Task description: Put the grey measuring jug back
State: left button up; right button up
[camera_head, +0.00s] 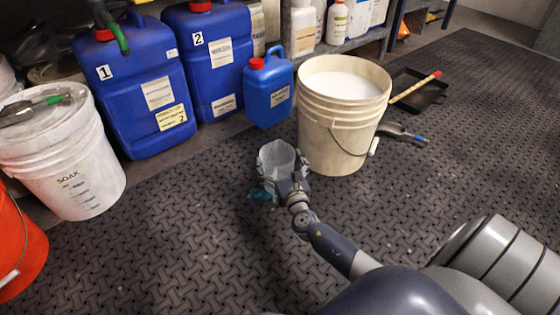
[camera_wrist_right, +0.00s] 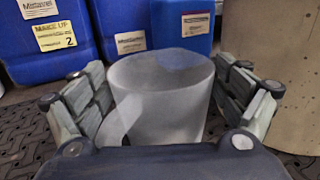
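The grey measuring jug (camera_head: 279,157) is pale, translucent and upright at the middle of the head view, just left of the cream bucket. In the right wrist view the jug (camera_wrist_right: 165,95) fills the space between the fingers, its handle toward the palm at lower left. My right gripper (camera_head: 284,168) has a finger on each side of the jug, close against its wall, and appears shut on it. The wrist view shows both fingers (camera_wrist_right: 163,90) curving in along the jug. Whether its base touches the floor is unclear. My left gripper is out of view.
The cream bucket (camera_head: 345,125) of white liquid stands close right of the jug. Blue canisters (camera_head: 140,88) and a small blue jerrycan (camera_head: 268,92) stand behind. A white SOAK bucket (camera_head: 72,165) and an orange bucket (camera_head: 12,250) are left. Front-left matting (camera_head: 170,260) is clear.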

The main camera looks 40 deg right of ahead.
jog(key=shift+o, duration=0.7)
jog(key=shift+r, duration=0.2)
jog(key=p+v, duration=0.4)
jog(key=v, duration=0.8)
jog(key=shift+f, duration=0.1)
